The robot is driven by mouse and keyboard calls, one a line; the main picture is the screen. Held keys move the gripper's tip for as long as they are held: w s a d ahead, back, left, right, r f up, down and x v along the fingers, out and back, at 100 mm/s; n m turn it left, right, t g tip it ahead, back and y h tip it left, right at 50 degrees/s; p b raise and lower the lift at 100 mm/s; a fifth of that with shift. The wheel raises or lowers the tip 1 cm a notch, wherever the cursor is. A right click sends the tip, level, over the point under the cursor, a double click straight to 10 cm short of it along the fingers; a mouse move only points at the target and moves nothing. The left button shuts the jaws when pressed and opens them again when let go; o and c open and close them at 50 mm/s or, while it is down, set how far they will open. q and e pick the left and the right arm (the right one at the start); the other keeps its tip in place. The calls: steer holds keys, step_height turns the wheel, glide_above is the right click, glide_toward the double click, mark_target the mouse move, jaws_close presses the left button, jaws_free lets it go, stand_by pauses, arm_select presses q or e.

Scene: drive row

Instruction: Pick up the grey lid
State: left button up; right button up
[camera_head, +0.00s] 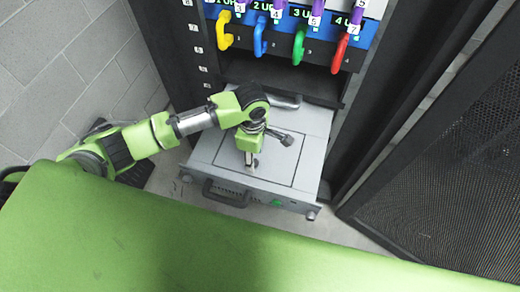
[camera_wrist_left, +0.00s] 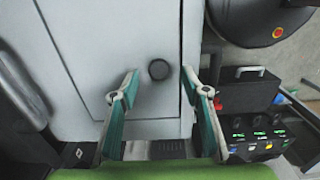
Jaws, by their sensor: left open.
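The grey lid (camera_head: 278,172) is a flat panel set in the top of a grey drawer unit (camera_head: 312,160) that stands out of the rack. In the left wrist view the lid (camera_wrist_left: 110,45) fills the upper left, with a round dark knob (camera_wrist_left: 158,69) on it. My left gripper (camera_head: 251,164) points down over the lid. In the wrist view its open fingers (camera_wrist_left: 160,94) lie on either side of the knob's line, apart from it, with nothing between them. Whether the fingertips touch the lid I cannot tell. My right gripper is not in view.
The drawer has a dark front handle (camera_head: 224,194). Above it in the rack are yellow, blue, green and red handles (camera_head: 299,48). A black mesh door (camera_head: 440,150) stands open at right; a grey block wall (camera_head: 65,65) is at left.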

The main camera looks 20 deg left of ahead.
arm_select(q)
step_height(320, 180, down, 3)
steer(key=shift+a+f, duration=0.1)
steer(key=shift+f, duration=0.05)
jaws_close()
steer(key=shift+w, duration=0.1)
